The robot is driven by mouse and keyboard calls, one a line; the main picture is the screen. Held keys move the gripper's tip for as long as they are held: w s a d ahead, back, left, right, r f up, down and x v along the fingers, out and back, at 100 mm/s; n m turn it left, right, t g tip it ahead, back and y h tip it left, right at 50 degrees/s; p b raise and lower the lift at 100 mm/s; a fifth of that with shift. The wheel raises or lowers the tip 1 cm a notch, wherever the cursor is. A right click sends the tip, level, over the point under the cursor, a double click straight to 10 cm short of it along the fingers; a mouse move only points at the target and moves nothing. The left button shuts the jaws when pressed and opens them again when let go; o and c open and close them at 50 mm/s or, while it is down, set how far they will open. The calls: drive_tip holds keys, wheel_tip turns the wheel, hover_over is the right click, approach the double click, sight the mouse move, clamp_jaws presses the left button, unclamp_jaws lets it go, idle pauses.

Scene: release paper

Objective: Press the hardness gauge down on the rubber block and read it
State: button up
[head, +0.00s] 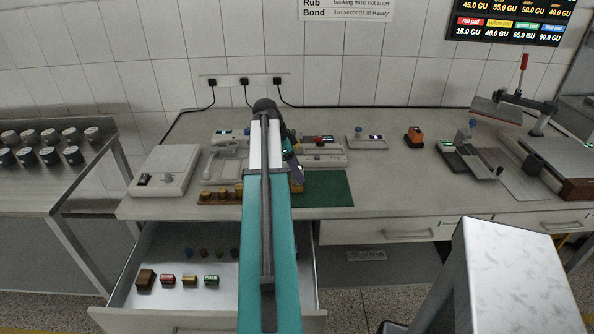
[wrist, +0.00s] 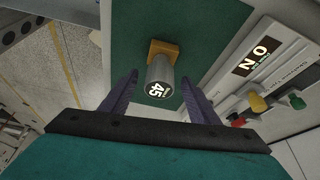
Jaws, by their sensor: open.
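A grey cylindrical gauge (wrist: 160,72) with a dark round face reading "45" shows in the wrist view. It appears to stand on an amber-brown block (wrist: 161,47) on the green mat (wrist: 205,25). I take these for the hardness gauge and the rubber block; I cannot tell how firmly they touch. My gripper (wrist: 159,77) is open, its two dark fingers on either side of the gauge with gaps visible. In the head view my gripper (head: 294,164) is over the left end of the mat (head: 330,190), and my arm hides most of the gauge.
A pale device (wrist: 255,70) with coloured knobs lies close right of the gripper in the wrist view. In the head view, an open drawer (head: 180,318) holds several small blocks. The mat's right part is clear.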

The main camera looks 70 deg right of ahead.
drive_tip(key=b+v, duration=0.2)
drive_tip(key=v, duration=1.1)
drive_tip(key=shift+r, duration=0.2)
drive_tip(key=shift+a, duration=0.1)
idle(0.3)
